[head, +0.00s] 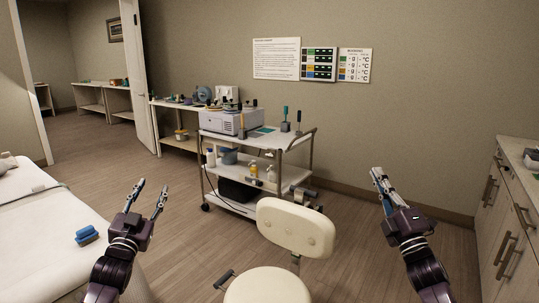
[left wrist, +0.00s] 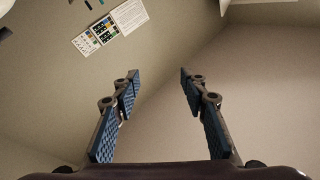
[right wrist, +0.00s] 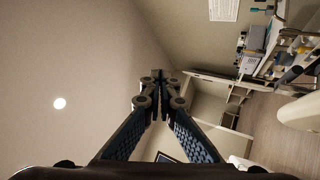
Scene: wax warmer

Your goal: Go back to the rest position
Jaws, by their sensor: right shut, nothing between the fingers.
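My left gripper (head: 149,197) is raised at the lower left of the head view, beside the white bed. Its fingers are spread with nothing between them, and the left wrist view shows the same wide gap (left wrist: 160,90). My right gripper (head: 378,175) is raised at the right of the head view, in front of the wall. Its fingertips meet in the right wrist view (right wrist: 160,80), with nothing between them. Both grippers point up and touch nothing.
A cream chair (head: 296,227) stands low between my arms. Behind it is a wheeled trolley (head: 237,167) with a wax warmer (head: 229,121) on top. A cabinet (head: 510,215) stands at the right edge.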

